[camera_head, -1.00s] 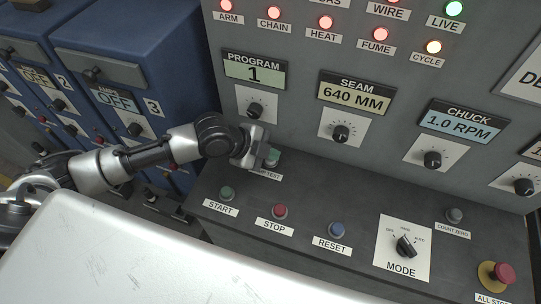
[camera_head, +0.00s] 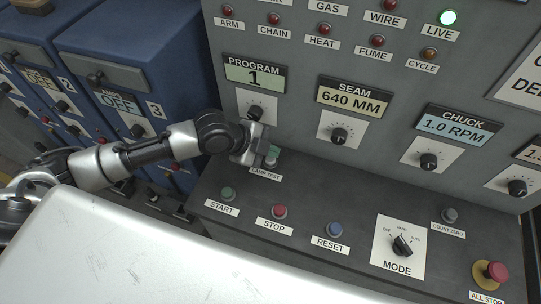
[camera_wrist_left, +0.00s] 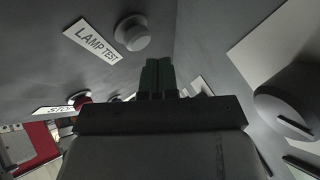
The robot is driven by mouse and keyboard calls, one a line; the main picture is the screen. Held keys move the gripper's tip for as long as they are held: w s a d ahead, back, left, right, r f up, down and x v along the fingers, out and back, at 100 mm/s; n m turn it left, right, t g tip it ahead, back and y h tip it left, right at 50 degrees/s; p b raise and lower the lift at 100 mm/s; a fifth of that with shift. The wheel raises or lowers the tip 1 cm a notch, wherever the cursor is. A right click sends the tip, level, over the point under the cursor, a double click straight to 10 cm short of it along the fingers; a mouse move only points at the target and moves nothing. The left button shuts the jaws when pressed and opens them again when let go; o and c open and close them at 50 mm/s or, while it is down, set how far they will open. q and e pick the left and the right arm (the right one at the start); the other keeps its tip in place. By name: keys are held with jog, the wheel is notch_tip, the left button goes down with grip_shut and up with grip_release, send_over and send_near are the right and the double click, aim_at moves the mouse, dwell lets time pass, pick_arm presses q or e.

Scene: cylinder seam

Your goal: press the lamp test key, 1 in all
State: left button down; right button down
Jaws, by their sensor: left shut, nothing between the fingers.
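The lamp test key (camera_head: 270,162) stands behind its LAMP TEST label at the back left of the dark console ledge, partly hidden by my gripper in the head view. In the left wrist view the key (camera_wrist_left: 132,33) is a pale grey round button beside its label, to the left of my fingertips and apart from them. My left gripper (camera_head: 273,151) is shut and empty right by the key. Its dark green fingers (camera_wrist_left: 158,72) are together in the left wrist view. My right gripper is not in view.
START (camera_head: 228,193), STOP (camera_head: 279,211) and RESET (camera_head: 335,230) buttons line the ledge's front. A MODE knob (camera_head: 403,245) and red ALL STOP button (camera_head: 496,272) lie to the right.

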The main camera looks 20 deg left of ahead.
aim_at(270, 160)
pick_arm(q)
jog(key=shift+r+p, duration=2.35)
jog(key=shift+r, duration=0.25)
jog(key=shift+f, duration=0.1)
